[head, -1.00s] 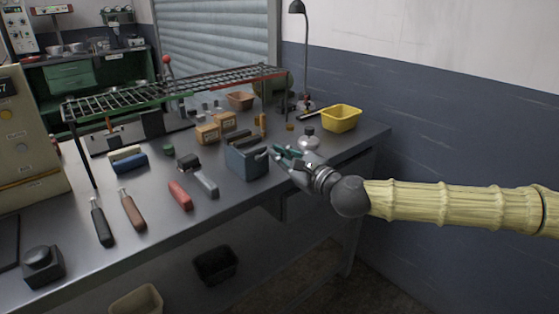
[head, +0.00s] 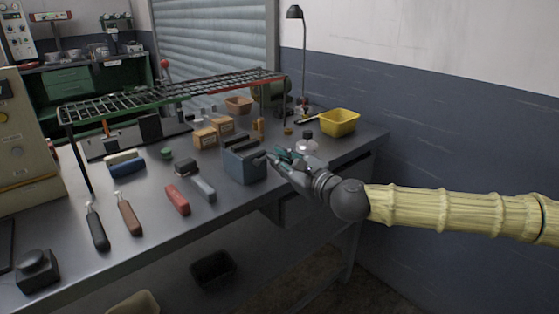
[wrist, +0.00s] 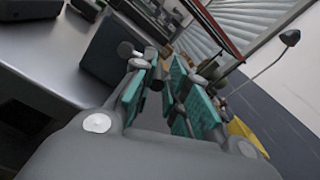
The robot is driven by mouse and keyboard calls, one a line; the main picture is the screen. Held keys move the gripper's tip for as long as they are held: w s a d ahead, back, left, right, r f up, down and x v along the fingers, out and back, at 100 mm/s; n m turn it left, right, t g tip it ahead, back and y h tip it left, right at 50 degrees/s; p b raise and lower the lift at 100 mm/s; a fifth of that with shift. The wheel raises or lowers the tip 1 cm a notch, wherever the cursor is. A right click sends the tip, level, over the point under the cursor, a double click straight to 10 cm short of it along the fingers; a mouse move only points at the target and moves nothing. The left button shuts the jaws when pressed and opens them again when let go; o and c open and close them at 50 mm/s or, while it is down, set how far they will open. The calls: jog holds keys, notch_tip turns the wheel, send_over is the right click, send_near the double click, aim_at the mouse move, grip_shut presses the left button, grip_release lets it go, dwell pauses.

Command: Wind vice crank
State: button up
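The vice (head: 244,165) is a blue-grey block with upright jaws, standing near the front edge of the bench. It also shows as a dark block at the upper left of the wrist view (wrist: 112,45). Its crank (wrist: 138,53), a short grey bar with rounded ends, sticks out from the vice's right side towards my gripper. My gripper (head: 279,157), with teal finger pads, is just right of the vice at the crank. In the wrist view the pads (wrist: 160,98) stand apart, with a small dark end between them. Whether they touch the crank is unclear.
A wire rack (head: 180,95) spans the bench behind the vice. Wooden blocks (head: 205,138), a red-handled tool (head: 177,200) and a grey bar (head: 203,189) lie nearby. A yellow bin (head: 339,122), a glass flask (head: 307,145) and a lamp (head: 295,13) stand at the right.

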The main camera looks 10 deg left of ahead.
jog(key=shift+a, duration=0.15)
jog(key=shift+s, duration=0.1)
jog(key=shift+d+f, duration=0.1)
jog(key=shift+d, duration=0.15)
jog(key=v, duration=1.1)
jog(key=shift+s+d, duration=0.15)
jog(key=shift+s, duration=0.15)
